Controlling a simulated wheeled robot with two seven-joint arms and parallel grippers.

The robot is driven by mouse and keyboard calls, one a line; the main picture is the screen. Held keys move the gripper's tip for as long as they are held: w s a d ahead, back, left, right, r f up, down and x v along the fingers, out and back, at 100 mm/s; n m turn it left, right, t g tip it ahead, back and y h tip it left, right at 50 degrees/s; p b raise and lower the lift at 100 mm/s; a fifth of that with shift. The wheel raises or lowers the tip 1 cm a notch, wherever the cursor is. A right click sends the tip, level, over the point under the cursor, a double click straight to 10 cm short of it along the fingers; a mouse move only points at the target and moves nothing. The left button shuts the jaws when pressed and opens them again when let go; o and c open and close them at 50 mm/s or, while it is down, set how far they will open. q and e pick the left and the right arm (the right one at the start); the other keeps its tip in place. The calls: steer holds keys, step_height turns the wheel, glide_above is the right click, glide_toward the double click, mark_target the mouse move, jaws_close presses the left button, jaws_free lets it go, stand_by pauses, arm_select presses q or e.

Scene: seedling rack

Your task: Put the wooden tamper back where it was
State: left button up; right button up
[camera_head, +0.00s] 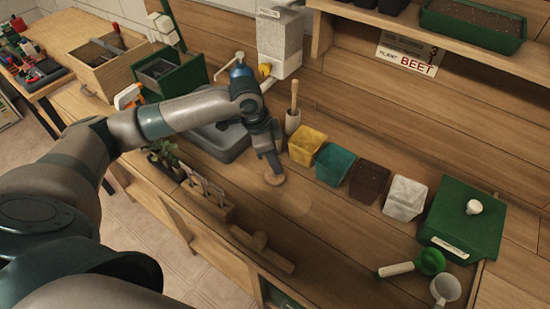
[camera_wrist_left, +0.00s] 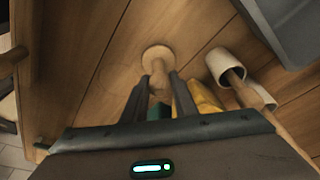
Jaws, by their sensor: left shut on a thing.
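The wooden tamper (camera_head: 275,179) is a pale round disc with a short handle. My left gripper (camera_head: 271,158) is shut on its handle from above, and the disc hangs below the fingers near the bench top. In the left wrist view the tamper (camera_wrist_left: 157,55) shows its disc beyond the fingertips of my left gripper (camera_wrist_left: 160,84), with the handle between them. I cannot tell whether the disc touches the wooden bench (camera_head: 330,240). My right gripper is not in view.
Yellow (camera_head: 306,145), teal (camera_head: 334,164), brown (camera_head: 368,181) and white (camera_head: 404,198) pots stand in a row to the right. A white holder (camera_head: 292,122) with a wooden-handled tool stands behind. A grey basin (camera_head: 222,143) is left. A T-shaped wooden piece (camera_head: 262,250) lies in front.

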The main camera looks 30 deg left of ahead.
arm_select(q)
steer(key=shift+f, duration=0.15)
steer(key=shift+f, duration=0.1)
steer(key=o, duration=0.9)
steer(key=shift+a+r, duration=0.1)
steer(key=shift+r, duration=0.55)
steer(key=b+v, duration=0.2)
steer(key=v, duration=0.9)
steer(key=shift+s, duration=0.15)
